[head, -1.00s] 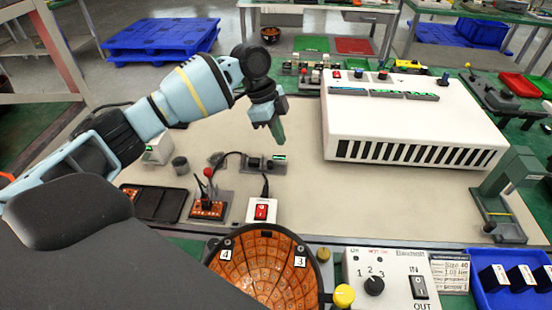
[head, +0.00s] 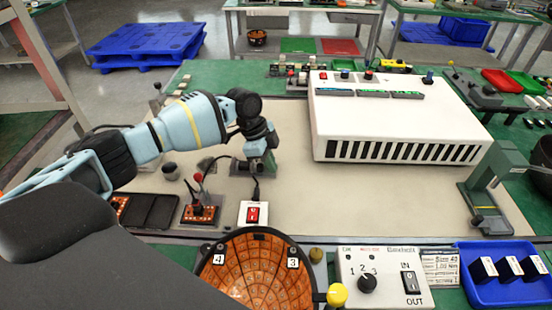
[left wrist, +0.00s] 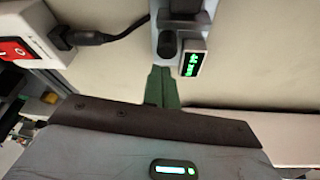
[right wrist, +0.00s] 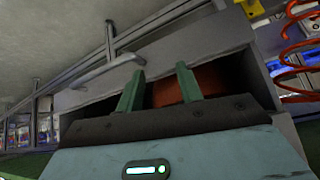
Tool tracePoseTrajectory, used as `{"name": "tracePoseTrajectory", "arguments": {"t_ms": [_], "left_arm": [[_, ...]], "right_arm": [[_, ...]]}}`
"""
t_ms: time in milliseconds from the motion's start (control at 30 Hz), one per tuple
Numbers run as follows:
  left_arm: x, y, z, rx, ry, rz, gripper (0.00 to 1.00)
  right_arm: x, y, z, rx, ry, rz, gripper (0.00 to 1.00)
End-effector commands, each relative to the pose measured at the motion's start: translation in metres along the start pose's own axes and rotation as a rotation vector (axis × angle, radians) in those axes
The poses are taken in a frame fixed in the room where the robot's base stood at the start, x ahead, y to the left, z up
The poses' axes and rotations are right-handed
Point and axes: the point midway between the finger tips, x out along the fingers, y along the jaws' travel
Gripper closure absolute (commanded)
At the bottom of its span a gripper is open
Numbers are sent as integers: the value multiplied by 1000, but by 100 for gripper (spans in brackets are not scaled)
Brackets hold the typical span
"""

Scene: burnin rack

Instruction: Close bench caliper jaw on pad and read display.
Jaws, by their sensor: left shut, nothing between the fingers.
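The bench caliper (head: 240,168) is a small grey device on the beige mat in the head view, partly covered by my left gripper (head: 270,164). In the left wrist view the caliper's grey body (left wrist: 181,22) carries a dark block and a lit green display (left wrist: 194,64), whose digits I cannot read. My left gripper (left wrist: 161,86) is shut and empty, its green fingertips just short of the caliper's near end, beside the display. I cannot tell whether they touch it. I cannot make out the pad. My right gripper (right wrist: 159,88) is open and empty, away from the mat.
A red-switch box (head: 253,214) with a cable stands in front of the caliper. An orange board with a joystick (head: 200,213) is left of it. A large white vented unit (head: 400,120) stands right. An orange-lined bowl (head: 255,275) is in front. The mat's middle right is clear.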

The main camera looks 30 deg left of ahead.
Motion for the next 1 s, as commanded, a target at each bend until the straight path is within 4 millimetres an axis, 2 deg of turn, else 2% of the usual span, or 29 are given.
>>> {"name": "tracePoseTrajectory", "arguments": {"t_ms": [200, 567, 800, 1000], "left_arm": [[-4, 1, 12, 1, 0, 2, 100], [-4, 1, 14, 0, 0, 3, 100], [-11, 5, 31, -1, -1, 1, 100], [-11, 5, 36, -1, -6, 2, 100]], "right_arm": [[-1, 0, -5, 0, 8, 1, 64], [-1, 0, -2, 0, 2, 1, 64], [-3, 1, -7, -2, 11, 2, 64], [-3, 1, -6, -3, 9, 2, 64]]}}
